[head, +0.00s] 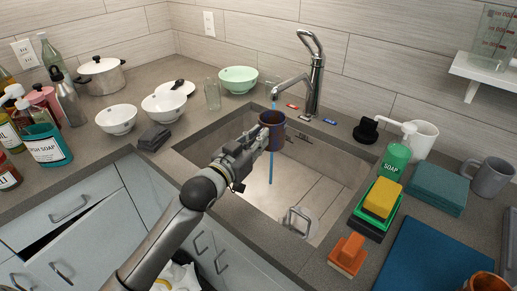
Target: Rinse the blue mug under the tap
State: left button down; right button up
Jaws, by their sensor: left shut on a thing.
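The blue mug (272,131), dark with a brownish rim, is held upright over the sink (318,187), below the spout of the tap (316,75). My left gripper (262,137) reaches in from the left and is shut on the mug's near left side. A thin blue stream of water (271,168) shows beneath the mug, and blue also shows between the spout and the mug's mouth. Whether the water passes through the mug or behind it, I cannot tell. My right gripper is not in view.
A clear or grey object (298,221) stands in the sink. A green soap bottle (395,162), a yellow sponge (382,198) and an orange block (348,253) line the right counter. Bowls (164,105) and a green bowl (238,79) stand left and behind.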

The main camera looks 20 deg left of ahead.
pick_arm(q)
jog(key=w, duration=0.1)
jog(key=w+a, duration=0.1)
jog(key=w, duration=0.1)
jog(key=w+a+f, duration=0.1)
jog(key=w, duration=0.1)
jog(key=shift+a+b, duration=0.25)
jog(key=shift+b, duration=0.15)
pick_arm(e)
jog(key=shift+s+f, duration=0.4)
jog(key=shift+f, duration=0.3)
pick_arm(q)
jog(key=shift+d+r, duration=0.1)
jog(key=shift+d, duration=0.05)
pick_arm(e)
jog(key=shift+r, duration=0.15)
pick_arm(q)
jog(key=shift+w+d, duration=0.2)
jog(key=shift+d, duration=0.25)
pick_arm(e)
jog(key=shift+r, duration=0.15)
pick_arm(q)
jog(key=shift+a+p, duration=0.15)
jog(key=shift+p, duration=0.2)
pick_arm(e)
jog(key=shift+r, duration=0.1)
